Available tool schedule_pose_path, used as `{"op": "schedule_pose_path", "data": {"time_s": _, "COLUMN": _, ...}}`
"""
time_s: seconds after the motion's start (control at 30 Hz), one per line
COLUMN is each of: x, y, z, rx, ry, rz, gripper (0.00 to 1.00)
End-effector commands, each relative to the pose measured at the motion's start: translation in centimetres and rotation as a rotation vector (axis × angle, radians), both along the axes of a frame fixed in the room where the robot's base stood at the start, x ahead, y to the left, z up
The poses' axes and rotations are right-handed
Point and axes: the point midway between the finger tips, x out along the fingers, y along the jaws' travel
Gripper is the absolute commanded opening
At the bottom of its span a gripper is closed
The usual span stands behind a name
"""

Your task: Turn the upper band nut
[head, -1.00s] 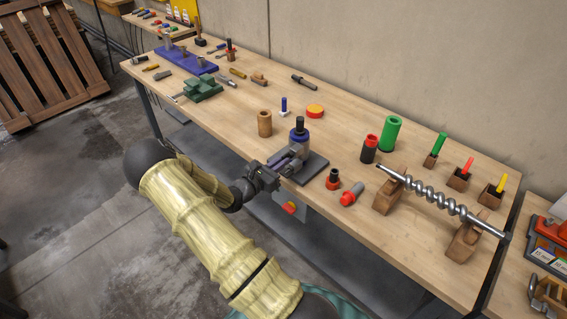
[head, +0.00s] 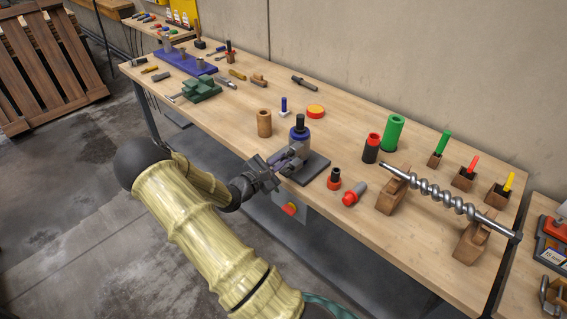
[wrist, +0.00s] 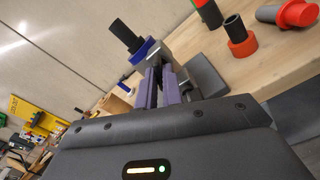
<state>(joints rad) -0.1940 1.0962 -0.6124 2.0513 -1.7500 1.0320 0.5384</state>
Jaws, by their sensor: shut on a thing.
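A clamp fixture stands on a dark base plate (head: 312,168) at the table's front edge, with a blue band (head: 299,134) around its body and a black cylinder (head: 300,121) upright on top. In the wrist view the blue band (wrist: 143,50) and black cylinder (wrist: 125,36) lean with the tilted picture. My gripper (head: 297,152) reaches the fixture from the front left. Its purple fingers (wrist: 161,72) are shut on a grey block at the band's side, which I take as the upper band nut (wrist: 159,54). The fingers hide part of the nut; any lower nut cannot be made out.
Right of the fixture lie a black and red piece (head: 334,179) and a red-tipped grey piece (head: 355,194). A steel screw (head: 440,199) rests on wooden blocks further right. A wooden cylinder (head: 264,123) stands behind left. A switch box (head: 291,209) hangs below the edge.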

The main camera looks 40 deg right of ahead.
Motion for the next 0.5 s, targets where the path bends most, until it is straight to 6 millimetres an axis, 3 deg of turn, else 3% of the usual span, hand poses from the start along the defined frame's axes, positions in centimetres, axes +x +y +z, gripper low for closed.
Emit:
{"op": "schedule_pose_path", "data": {"time_s": 0.27, "x": -0.02, "y": 0.31, "z": -0.52, "rx": 0.013, "ry": -0.006, "rz": 0.002, "gripper": 0.0}}
{"op": "schedule_pose_path", "data": {"time_s": 0.5, "x": 0.03, "y": 0.33, "z": -0.89, "rx": 0.026, "ry": -0.19, "rz": 0.002, "gripper": 0.0}}
